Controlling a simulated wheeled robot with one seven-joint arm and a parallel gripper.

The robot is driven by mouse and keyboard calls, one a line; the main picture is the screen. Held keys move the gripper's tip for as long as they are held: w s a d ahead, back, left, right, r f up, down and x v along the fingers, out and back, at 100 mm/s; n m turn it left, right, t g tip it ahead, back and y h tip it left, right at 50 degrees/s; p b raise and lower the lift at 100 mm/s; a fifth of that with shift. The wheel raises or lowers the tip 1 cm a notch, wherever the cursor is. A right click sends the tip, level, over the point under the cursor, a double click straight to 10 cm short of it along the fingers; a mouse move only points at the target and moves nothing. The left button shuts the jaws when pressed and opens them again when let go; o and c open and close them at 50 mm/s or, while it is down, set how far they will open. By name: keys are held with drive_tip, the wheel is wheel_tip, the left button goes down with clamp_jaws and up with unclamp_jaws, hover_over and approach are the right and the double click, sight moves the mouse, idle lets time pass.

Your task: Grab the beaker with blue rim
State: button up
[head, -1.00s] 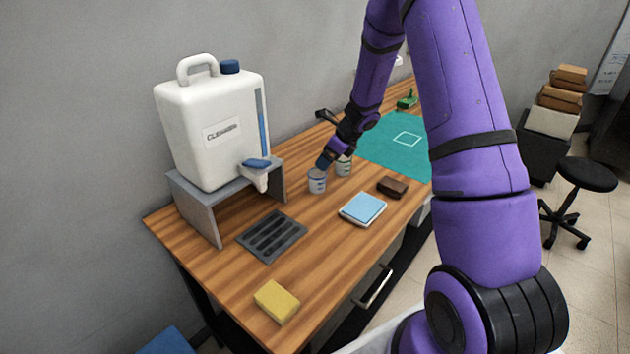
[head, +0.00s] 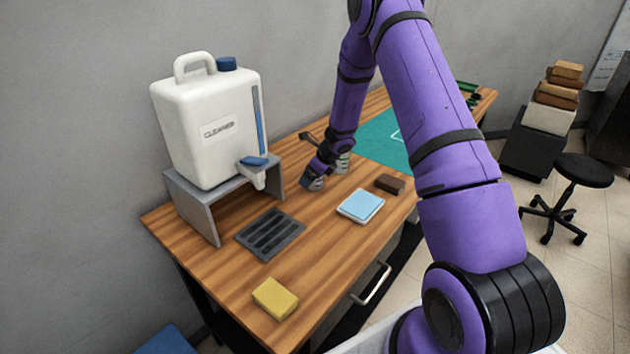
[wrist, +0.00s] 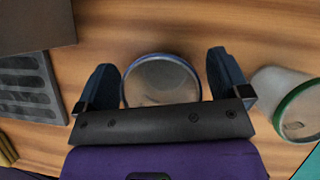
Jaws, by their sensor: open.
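The beaker with the blue rim (wrist: 162,82) stands on the wooden bench. In the wrist view it is seen from above, between the two fingers of my gripper (wrist: 163,80). The fingers are open, with a small gap on each side of the beaker. In the head view my gripper (head: 312,180) covers most of this beaker (head: 317,186). A second beaker with a green rim (wrist: 292,108) stands just right of the right finger in the wrist view. In the head view this beaker (head: 343,163) is partly hidden by my wrist.
A white cleaner jug (head: 210,125) sits on a grey stand (head: 196,205) left of the beakers. A dark drain grate (head: 270,234), blue notepad (head: 361,205), brown block (head: 389,184) and yellow sponge (head: 275,299) lie on the bench. A teal mat (head: 385,140) lies behind.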

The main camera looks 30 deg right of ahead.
drive_tip(key=shift+f, duration=0.1)
drive_tip(key=c, duration=1)
drive_tip(key=shift+o, duration=0.2)
